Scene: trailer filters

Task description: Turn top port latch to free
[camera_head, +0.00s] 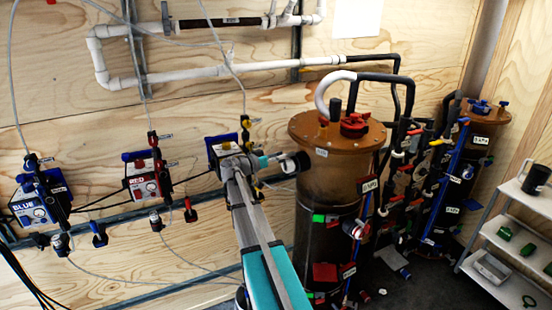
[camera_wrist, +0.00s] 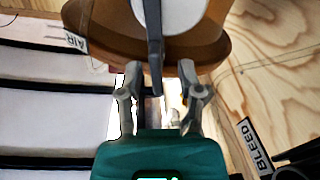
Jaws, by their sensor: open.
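My gripper (camera_head: 298,163) is at the left side of a brown-lidded filter tank (camera_head: 350,170), just below its lid, in the head view. In the wrist view, my gripper (camera_wrist: 158,69) is open, with its two grey fingers apart. A narrow dark bar (camera_wrist: 154,50) reaches down in front of a white round part (camera_wrist: 178,14) and a brown rounded part (camera_wrist: 105,25). The bar's lower end appears between the fingertips; I cannot tell whether it touches them. I cannot tell for sure whether this bar is the top port latch.
Red fittings (camera_head: 354,124) and a white curved hose (camera_head: 332,90) stand on the lid. A second tank (camera_head: 478,145) and a shelf (camera_head: 520,240) are to the right. Blue and red pump boxes (camera_head: 40,205) hang at the left. A BLEED label (camera_wrist: 255,146) shows in the wrist view.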

